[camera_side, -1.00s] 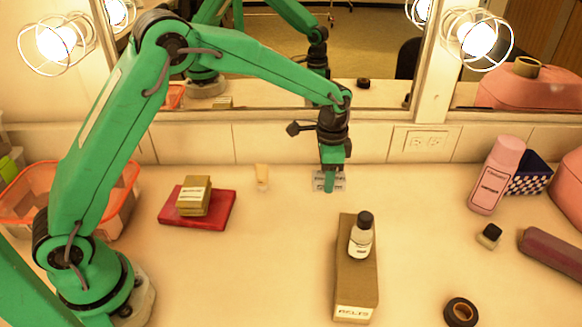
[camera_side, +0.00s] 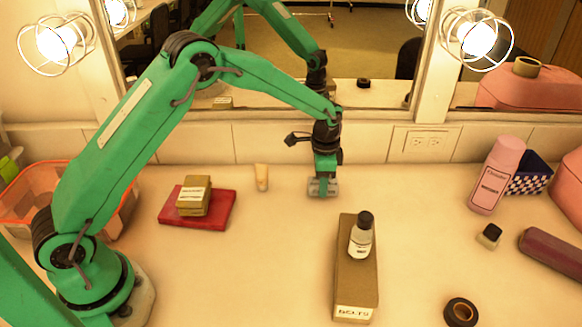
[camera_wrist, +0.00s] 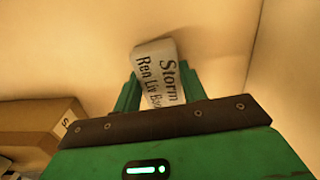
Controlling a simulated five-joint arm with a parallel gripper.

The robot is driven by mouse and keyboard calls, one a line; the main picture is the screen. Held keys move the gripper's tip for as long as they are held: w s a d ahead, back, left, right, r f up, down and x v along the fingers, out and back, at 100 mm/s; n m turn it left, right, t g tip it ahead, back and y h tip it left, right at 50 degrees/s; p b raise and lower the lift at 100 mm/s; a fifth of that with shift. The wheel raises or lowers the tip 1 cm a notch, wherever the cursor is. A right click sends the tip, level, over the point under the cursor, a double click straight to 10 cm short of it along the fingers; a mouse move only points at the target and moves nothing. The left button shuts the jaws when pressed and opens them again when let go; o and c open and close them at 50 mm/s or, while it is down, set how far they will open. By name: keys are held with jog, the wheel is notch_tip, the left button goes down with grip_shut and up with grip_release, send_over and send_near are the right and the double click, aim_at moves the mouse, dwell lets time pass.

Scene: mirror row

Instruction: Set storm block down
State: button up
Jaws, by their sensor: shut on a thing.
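The storm block (camera_wrist: 160,65) is a small grey-white block with dark lettering, "Storm" among it, in the wrist view. My gripper (camera_wrist: 160,88) is shut on it, one green finger on each side. In the side view my gripper (camera_side: 323,184) points down near the back of the counter, and the block (camera_side: 331,190) shows low between its fingers, partly hidden by them. The block is at or very close to the counter (camera_side: 270,235); I cannot tell whether it touches.
A brown box (camera_side: 355,285) with a bottle (camera_side: 361,235) on it stands in front and right. A cream tube (camera_side: 261,177) stands to the left, beyond it a red book (camera_side: 222,212) bearing small tan boxes (camera_side: 195,195). The mirror (camera_side: 380,60) rises behind.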

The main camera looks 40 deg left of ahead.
jog(key=shift+f, duration=0.35)
jog(key=shift+f, duration=0.15)
jog(key=o, duration=1)
notch_tip(320, 180, up, 12)
jog(key=shift+r, duration=0.15)
dwell(0.6)
